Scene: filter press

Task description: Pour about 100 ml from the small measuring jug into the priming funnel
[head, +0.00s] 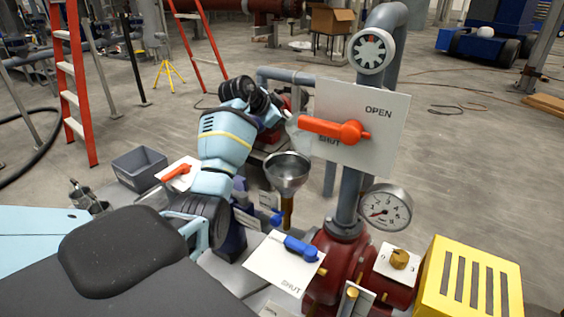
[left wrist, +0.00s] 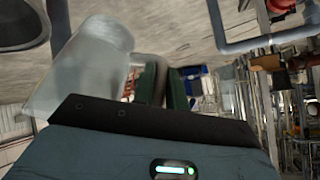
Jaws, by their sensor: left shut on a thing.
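The small measuring jug (left wrist: 85,70) is translucent and looks empty or holds clear liquid; I cannot tell which. It leans at a clear tilt in the left wrist view. My left gripper (left wrist: 163,82) is shut on it. In the head view my left gripper (head: 278,112) is above the priming funnel, slightly to its left, and the jug is mostly hidden by the gripper and hard to make out. The priming funnel (head: 288,172) is a grey metal cone, upright, its mouth open to view. No stream of liquid shows. My right gripper is not in view.
A white OPEN/SHUT plate with an orange handle (head: 335,130) stands close right of the gripper. A blue-handled valve (head: 300,247), pressure gauge (head: 385,208) and red pump (head: 335,255) are below and right. A grey bin (head: 140,168) and yellow slotted guard (head: 470,283) flank the area.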

